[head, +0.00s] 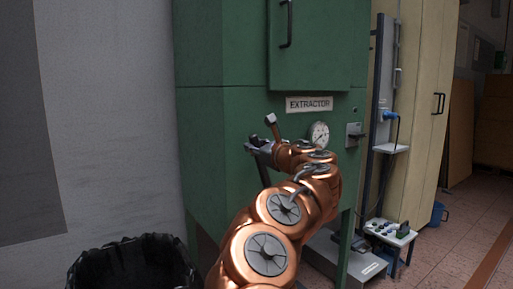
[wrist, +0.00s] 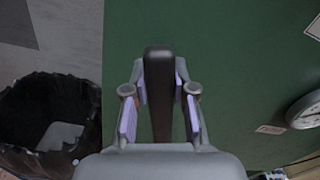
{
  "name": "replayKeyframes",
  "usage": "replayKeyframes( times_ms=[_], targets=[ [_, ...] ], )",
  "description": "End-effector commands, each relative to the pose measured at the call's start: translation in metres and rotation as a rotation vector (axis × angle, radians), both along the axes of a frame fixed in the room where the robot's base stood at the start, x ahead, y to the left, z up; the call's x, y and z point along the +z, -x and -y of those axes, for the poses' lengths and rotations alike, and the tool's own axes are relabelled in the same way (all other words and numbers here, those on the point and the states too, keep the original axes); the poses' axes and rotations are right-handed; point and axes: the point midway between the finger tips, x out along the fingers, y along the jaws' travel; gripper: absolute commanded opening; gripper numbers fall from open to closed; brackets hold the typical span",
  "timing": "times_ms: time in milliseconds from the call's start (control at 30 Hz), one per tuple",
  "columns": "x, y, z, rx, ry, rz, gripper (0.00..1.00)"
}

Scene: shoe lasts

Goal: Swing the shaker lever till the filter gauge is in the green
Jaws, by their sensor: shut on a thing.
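The shaker lever (wrist: 159,95) is a dark upright bar between my two fingers in the wrist view. My gripper (head: 258,146) is shut on it in front of the green extractor cabinet (head: 225,120); the fingers also show in the wrist view (wrist: 159,105). The round filter gauge (head: 319,135) is on the cabinet to the right of the gripper. It is partly in the wrist view (wrist: 306,108). Its needle and green zone are too small to read.
A black-lined bin (head: 132,266) stands on the floor at lower left. An EXTRACTOR label (head: 309,104) is above the gauge, and a small switch box (head: 354,134) is to its right. A low stand with knobs (head: 389,231) is at the right.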

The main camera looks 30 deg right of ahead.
Motion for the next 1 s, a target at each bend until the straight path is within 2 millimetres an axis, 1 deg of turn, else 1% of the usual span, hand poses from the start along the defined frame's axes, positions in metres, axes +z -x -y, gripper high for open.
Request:
replayKeyframes(
  times_ms=[33,67,300,600,733,867,1000],
  targets=[
    [-0.005,-0.001,-0.004,0.01,0.006,-0.011,0.0],
    [-0.005,-0.001,-0.004,0.01,0.006,-0.011,0.27],
    [-0.004,-0.001,-0.003,0.008,0.004,-0.009,0.52],
    [-0.002,0.0,-0.001,0.004,0.002,-0.006,0.52],
    [-0.002,0.005,-0.001,0.003,0.003,-0.005,0.52],
    [-0.001,0.018,-0.001,0.003,0.005,-0.004,0.52],
    [-0.002,0.039,0.002,-0.001,0.003,-0.005,0.52]
  ],
)
